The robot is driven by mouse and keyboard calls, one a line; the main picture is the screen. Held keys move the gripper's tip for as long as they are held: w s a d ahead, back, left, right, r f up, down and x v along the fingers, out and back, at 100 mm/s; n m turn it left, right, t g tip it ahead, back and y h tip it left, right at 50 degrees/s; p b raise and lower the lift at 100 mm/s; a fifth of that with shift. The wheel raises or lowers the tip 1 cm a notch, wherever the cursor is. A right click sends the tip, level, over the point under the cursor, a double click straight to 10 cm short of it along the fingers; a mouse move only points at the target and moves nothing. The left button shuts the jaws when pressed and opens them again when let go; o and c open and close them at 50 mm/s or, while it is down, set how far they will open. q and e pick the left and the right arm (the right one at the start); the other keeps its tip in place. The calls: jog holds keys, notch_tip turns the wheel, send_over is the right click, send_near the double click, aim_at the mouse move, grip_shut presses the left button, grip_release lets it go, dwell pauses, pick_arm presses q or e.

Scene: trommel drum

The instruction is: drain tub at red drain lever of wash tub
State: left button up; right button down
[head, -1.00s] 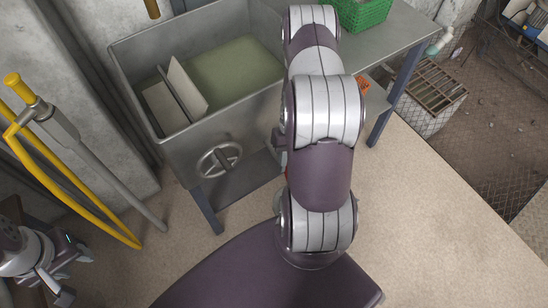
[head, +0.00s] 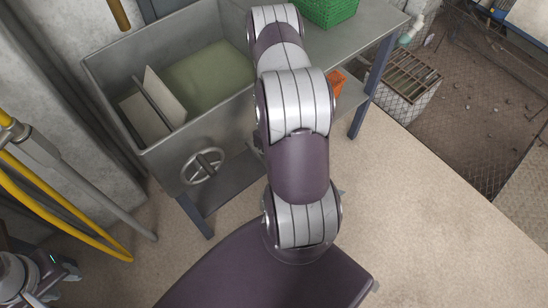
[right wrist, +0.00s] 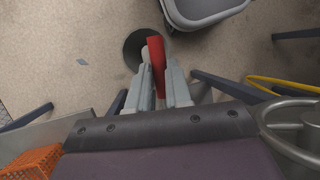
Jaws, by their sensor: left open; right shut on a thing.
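The grey metal wash tub (head: 222,127) stands at the upper left in the head view, with greenish water and a pale divider inside. A handwheel (head: 203,166) sits on its front. In the right wrist view the red drain lever (right wrist: 157,62) lies between the fingers of my right gripper (right wrist: 161,84), which is shut on it. In the head view my right arm hides the lever and the right gripper. My left gripper (head: 66,268) is open and empty at the lower left, away from the tub, partly cut by the picture edge.
A dark round floor opening (right wrist: 137,46) and a grey basin (right wrist: 202,24) show beyond the lever. A green crate (head: 331,10) stands on the bench top, an orange crate (head: 337,86) below it. A yellow hose (head: 60,215) hangs at the left.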

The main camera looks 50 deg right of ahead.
jog(key=c, duration=1.1)
grip_release()
jog(key=shift+o, duration=0.2)
jog(key=p+v, duration=0.1)
jog(key=v, duration=1.1)
jog(key=shift+r, duration=0.3)
jog(key=shift+w+d, duration=0.1)
jog(key=shift+w, duration=0.05)
